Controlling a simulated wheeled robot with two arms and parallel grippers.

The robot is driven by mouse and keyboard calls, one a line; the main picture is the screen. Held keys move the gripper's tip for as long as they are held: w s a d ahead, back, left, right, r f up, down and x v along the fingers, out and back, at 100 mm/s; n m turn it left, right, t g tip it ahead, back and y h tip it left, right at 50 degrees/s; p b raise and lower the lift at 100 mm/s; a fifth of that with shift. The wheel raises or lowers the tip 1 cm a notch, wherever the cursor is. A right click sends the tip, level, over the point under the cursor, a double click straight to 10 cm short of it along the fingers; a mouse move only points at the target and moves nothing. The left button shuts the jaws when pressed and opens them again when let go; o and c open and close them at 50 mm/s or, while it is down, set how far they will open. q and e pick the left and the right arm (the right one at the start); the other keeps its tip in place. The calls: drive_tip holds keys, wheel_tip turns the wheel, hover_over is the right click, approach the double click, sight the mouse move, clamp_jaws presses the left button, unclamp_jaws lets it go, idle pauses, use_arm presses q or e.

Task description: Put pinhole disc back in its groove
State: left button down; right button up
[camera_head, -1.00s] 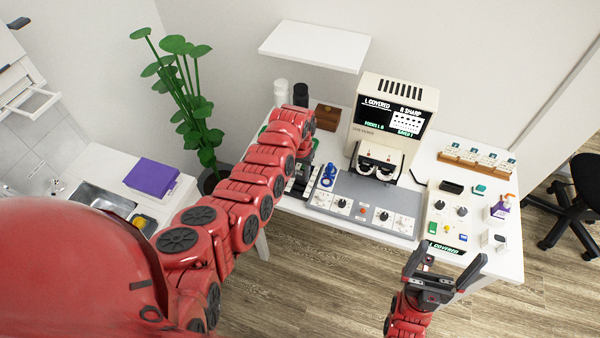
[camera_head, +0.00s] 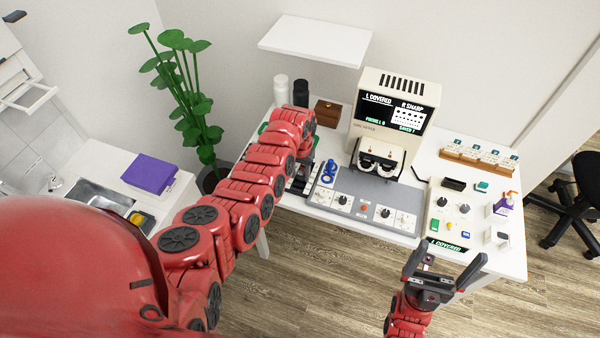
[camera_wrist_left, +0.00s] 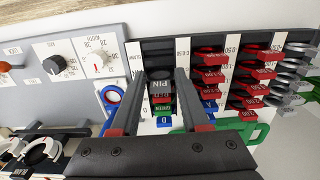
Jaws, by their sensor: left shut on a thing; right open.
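The pinhole disc shows as a grey tab marked PIN (camera_wrist_left: 160,88) between the fingertips of my left gripper (camera_wrist_left: 160,100) in the left wrist view. The gripper is shut on it, over a column of a dark rack (camera_wrist_left: 155,50). Red, green and blue tabs (camera_wrist_left: 164,108) lie just below it in the same column. I cannot tell whether the disc sits in a groove. In the head view the left gripper is mostly hidden behind my arm. My right gripper (camera_head: 445,268) is open and empty in front of the table's right part.
The rack's other columns hold red tabs (camera_wrist_left: 209,77) and grey ones. A blue ring-shaped thing (camera_head: 328,172) lies on the grey panel (camera_head: 345,186) beside it. The tester (camera_head: 393,115) stands behind. A control box (camera_head: 462,215) and a purple bottle (camera_head: 503,205) are to the right.

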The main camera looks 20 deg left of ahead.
use_arm(q)
drive_tip(key=shift+f+b, duration=0.45)
drive_tip(key=shift+f, duration=0.2)
drive_tip(key=shift+c, duration=1.6)
unclamp_jaws()
wheel_tip(320, 180, up, 9)
drive_tip(key=b, duration=0.3)
wheel_tip(320, 180, up, 8)
drive_tip(key=p, duration=0.4)
drive_tip(key=shift+r, duration=0.25)
